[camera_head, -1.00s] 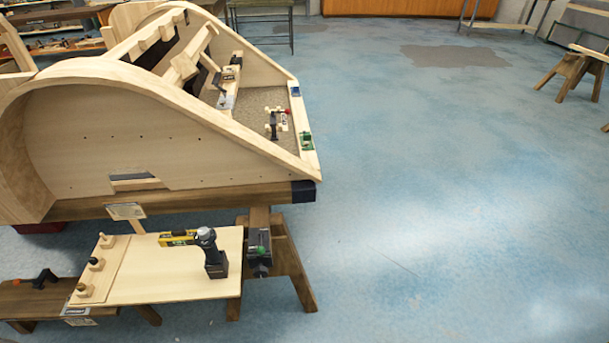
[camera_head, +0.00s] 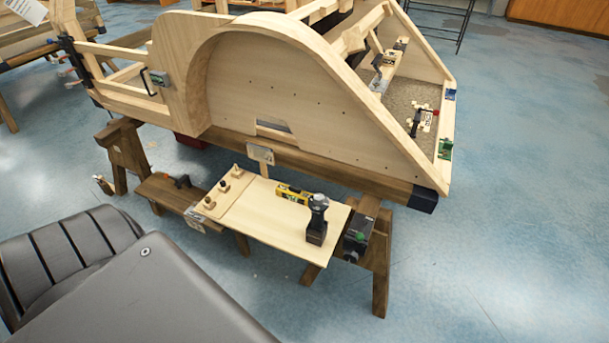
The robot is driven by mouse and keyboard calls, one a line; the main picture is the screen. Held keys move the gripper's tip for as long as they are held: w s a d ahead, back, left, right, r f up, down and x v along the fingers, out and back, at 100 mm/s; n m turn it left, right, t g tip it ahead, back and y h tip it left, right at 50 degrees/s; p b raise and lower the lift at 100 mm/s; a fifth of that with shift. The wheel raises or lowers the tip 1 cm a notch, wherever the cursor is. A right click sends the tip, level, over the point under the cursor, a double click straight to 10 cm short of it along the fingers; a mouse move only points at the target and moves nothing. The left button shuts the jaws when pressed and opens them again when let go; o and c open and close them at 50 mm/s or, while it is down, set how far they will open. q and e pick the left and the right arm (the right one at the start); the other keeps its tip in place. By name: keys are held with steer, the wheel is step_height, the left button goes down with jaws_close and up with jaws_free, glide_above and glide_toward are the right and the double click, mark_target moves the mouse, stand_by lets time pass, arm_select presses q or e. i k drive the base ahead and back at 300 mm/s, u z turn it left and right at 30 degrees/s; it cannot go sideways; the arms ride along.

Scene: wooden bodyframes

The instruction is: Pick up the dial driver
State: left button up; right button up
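A black and grey upright tool with a drill-like grip (camera_head: 317,220), which looks like the dial driver, stands on a pale wooden board (camera_head: 265,222) on a low bench. It is near the board's right end. A yellow level-like tool (camera_head: 293,194) lies directly behind and left of it; I cannot tell whether they touch. Neither of my grippers is in view.
Several small wooden knobs (camera_head: 223,186) stand at the board's left end. A dark clamp or vise (camera_head: 356,238) is beside its right end. A large wooden bodyframe (camera_head: 290,85) rises behind. A brown trestle (camera_head: 381,270) supports the right side. Floor at right is clear.

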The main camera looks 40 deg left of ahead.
mark_target(318, 212)
steer(key=u, duration=0.35)
steer(key=k, duration=0.4)
steer(key=u, duration=0.6)
steer(key=i, duration=0.45)
